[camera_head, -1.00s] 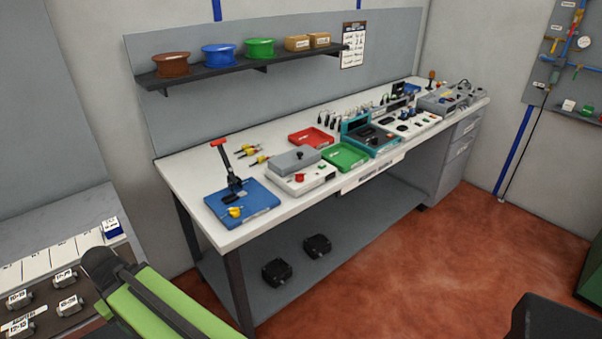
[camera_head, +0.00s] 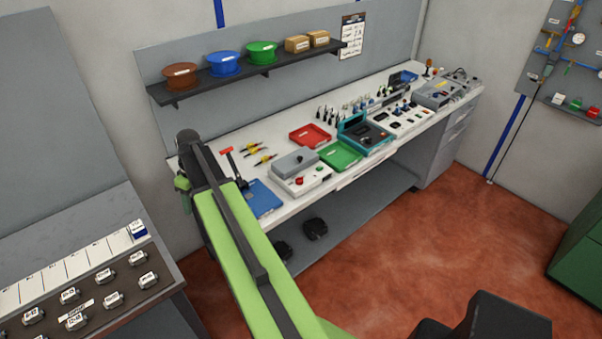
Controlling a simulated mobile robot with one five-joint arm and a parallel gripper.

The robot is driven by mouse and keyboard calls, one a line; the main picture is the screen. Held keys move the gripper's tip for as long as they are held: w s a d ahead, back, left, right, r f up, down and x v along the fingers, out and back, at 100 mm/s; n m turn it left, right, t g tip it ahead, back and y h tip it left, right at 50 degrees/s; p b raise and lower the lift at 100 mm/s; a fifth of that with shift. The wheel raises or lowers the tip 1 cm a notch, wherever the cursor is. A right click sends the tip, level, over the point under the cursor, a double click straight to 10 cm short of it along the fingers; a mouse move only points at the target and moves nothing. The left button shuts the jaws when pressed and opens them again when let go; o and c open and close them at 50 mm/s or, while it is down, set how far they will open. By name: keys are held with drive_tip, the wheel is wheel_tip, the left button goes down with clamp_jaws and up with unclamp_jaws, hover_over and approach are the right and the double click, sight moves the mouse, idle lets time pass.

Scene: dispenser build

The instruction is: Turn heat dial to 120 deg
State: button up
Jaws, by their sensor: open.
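I cannot tell for sure which control is the heat dial, as no dial markings are readable. A white box with a grey lid (camera_head: 296,162) stands on the workbench (camera_head: 232,149). A small red knob (camera_head: 299,182) is on its front. A teal device (camera_head: 366,135) with a dark panel stands further right, and a grey device (camera_head: 437,95) sits near the far right end. My green arm (camera_head: 243,235) reaches up across the left end of the bench. Its jaws do not show; they are hidden behind the arm or out of frame.
A blue base with a red-handled lever (camera_head: 228,152) stands at the bench's left end, partly behind my arm. A shelf with spools (camera_head: 224,64) hangs above. The red-brown floor (camera_head: 390,245) at right is clear.

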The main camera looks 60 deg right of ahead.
drive_tip(key=s+d+n, duration=0.1)
drive_tip(key=s+d, duration=0.2)
drive_tip(key=d, duration=1.6)
drive_tip(key=n+t, duration=0.1)
drive_tip(key=t, duration=0.1)
hover_over(299, 180)
drive_tip(key=w+a, duration=0.3)
drive_tip(key=a, duration=0.3)
drive_tip(key=s+d+r+n, duration=0.1)
drive_tip(key=s+d, duration=0.9)
drive_tip(key=shift+t+y, duration=0.3)
drive_tip(key=shift+t, duration=0.1)
drive_tip(key=b+x, duration=1.6)
drive_tip(key=x, duration=0.1)
drive_tip(key=shift+w+f, duration=0.1)
drive_tip(key=shift+w, duration=0.3)
drive_tip(key=shift+c, duration=0.2)
